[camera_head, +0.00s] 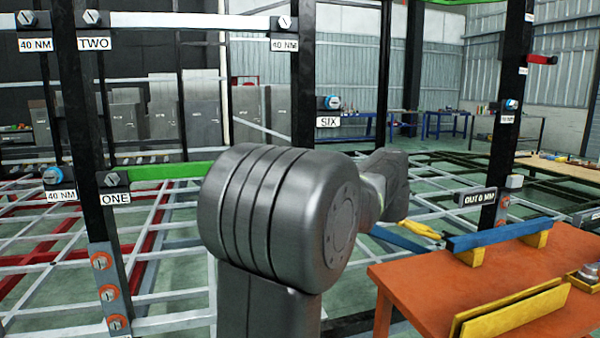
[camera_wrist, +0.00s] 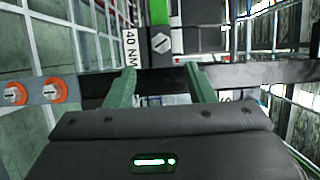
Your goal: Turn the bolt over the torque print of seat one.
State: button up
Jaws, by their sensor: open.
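In the head view, the ONE plate (camera_head: 115,198) sits on a dark post at the left, below a grey slotted bolt (camera_head: 112,180). I cannot tell for sure which seat these belong to. My gripper (camera_wrist: 160,78) is open, its green fingers apart with nothing held, short of that bolt. It is hidden in the head view.
A green bar (camera_head: 160,171) runs right from seat one. An orange table (camera_head: 420,290) with blue and yellow parts stands at the right. My arm blocks the middle.

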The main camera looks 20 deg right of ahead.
jog(key=shift+v, duration=2.05)
jog(key=shift+w, duration=0.1)
jog(key=x, duration=1.3)
jog(key=shift+w+a, duration=0.25)
jog(key=shift+w, duration=0.1)
jog(key=v, duration=1.4)
jog(key=w+a+n+g+h+p, duration=0.2)
jog(key=w+a+n+h+p, duration=0.3)
jog(key=w+n+h, duration=0.3)
jog(key=w+a+n, duration=0.1)
jog(key=w+n, duration=0.3)
jog(key=n, duration=0.3)
jog(key=shift+w+a+r+n+g, duration=0.3)
jog(key=shift+w+r+g, duration=0.05)
jog(key=shift+g, duration=0.05)
